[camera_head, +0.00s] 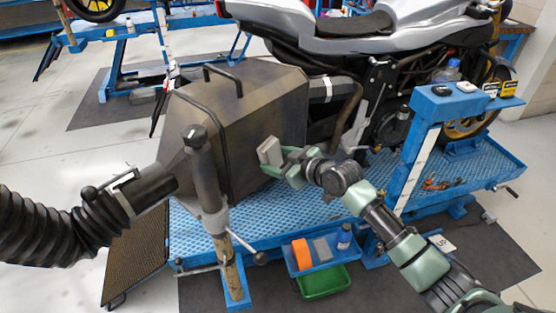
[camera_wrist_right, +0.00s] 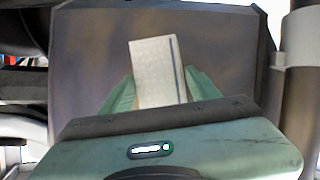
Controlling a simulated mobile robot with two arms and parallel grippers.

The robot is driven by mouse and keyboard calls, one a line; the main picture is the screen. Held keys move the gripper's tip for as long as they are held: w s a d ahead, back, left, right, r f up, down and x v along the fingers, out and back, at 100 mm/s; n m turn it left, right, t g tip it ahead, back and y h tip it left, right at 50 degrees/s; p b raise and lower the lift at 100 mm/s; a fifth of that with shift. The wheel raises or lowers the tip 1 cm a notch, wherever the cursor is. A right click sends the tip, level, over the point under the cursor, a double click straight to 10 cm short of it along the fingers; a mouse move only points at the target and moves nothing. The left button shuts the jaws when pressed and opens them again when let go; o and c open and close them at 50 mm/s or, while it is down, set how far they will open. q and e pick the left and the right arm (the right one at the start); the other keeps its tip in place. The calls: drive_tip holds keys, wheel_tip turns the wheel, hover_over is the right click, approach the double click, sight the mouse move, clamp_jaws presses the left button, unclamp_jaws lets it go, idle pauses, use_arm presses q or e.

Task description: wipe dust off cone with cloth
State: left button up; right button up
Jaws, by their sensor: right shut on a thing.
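The cone (camera_head: 255,105) is a large dark metal hood with brownish dusty patches, standing on the blue lift platform behind the motorcycle. Its surface also fills the back of the right wrist view (camera_wrist_right: 215,60). My right gripper (camera_head: 285,163) is shut on a folded light grey cloth (camera_head: 270,151). In the right wrist view the cloth (camera_wrist_right: 155,70) sticks out between the two green fingers and has a dark blue stripe near one edge. The cloth is in front of the cone's right part; I cannot tell whether it touches. My left gripper does not show.
A black corrugated hose (camera_head: 45,228) joins the cone at the left. A clamp post (camera_head: 207,180) stands before it. A blue tray (camera_head: 318,255) holds an orange block, a grey block and a bottle, above a green bin (camera_head: 323,282). The motorcycle (camera_head: 330,45) stands behind; a blue post (camera_head: 420,155) stands at the right.

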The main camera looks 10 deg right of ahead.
drive_tip(key=shift+r+p, duration=2.9)
drive_tip(key=shift+r, duration=0.6)
drive_tip(key=shift+f, duration=0.1)
drive_tip(key=shift+s+d, duration=0.35)
drive_tip(key=shift+s, duration=0.15)
drive_tip(key=shift+s+d+p, duration=0.5)
drive_tip(key=shift+s+d, duration=0.2)
drive_tip(key=shift+s, duration=0.35)
drive_tip(key=shift+s+d+p, duration=0.45)
drive_tip(key=shift+s+d, duration=0.2)
drive_tip(key=shift+s, duration=0.35)
